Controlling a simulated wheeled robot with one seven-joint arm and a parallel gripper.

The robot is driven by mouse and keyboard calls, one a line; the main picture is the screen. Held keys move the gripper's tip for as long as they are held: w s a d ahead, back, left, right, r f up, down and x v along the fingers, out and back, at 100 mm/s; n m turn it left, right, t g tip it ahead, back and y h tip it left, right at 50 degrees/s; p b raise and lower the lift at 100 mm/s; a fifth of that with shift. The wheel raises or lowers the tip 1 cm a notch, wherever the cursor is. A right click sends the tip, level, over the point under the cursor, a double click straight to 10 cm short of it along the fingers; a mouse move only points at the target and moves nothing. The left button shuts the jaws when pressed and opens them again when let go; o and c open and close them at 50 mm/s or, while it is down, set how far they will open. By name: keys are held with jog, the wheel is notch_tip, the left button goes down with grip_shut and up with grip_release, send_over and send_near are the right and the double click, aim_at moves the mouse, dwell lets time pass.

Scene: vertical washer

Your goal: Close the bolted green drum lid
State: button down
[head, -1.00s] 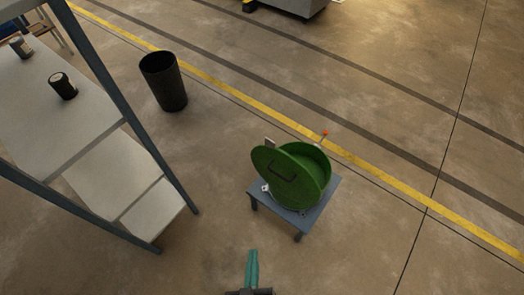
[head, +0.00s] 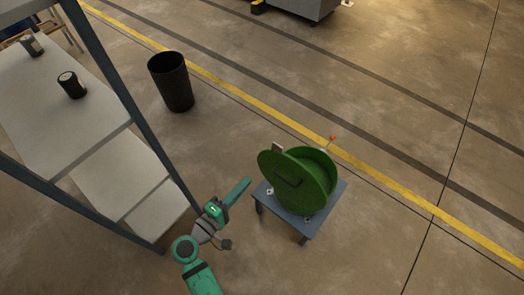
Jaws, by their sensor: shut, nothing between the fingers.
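The green drum lid (head: 283,180) stands raised and tilted on the left side of the green drum (head: 313,162), with a dark handle on its outer face. The drum sits on a small blue-grey stand (head: 318,215). A bracket shows at the lid's upper edge, and an orange-tipped rod (head: 332,139) sticks up behind the drum. My gripper (head: 243,186) is shut and empty. It is left of the lid in the picture, apart from it, pointing up and to the right.
A shelf rack (head: 122,175) with pale boards stands on the left, close to my arm, with dark jars (head: 71,85) on it. A black bin (head: 172,82) stands at the upper left. The floor right of the stand is clear.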

notch_tip(320, 180, up, 2)
jog(key=h, duration=0.1)
send_near(275, 146)
jog(key=x, duration=0.6)
jog(key=shift+w+d+r, duration=0.1)
jog(key=shift+w+d, duration=0.1)
jog(key=shift+d, duration=0.05)
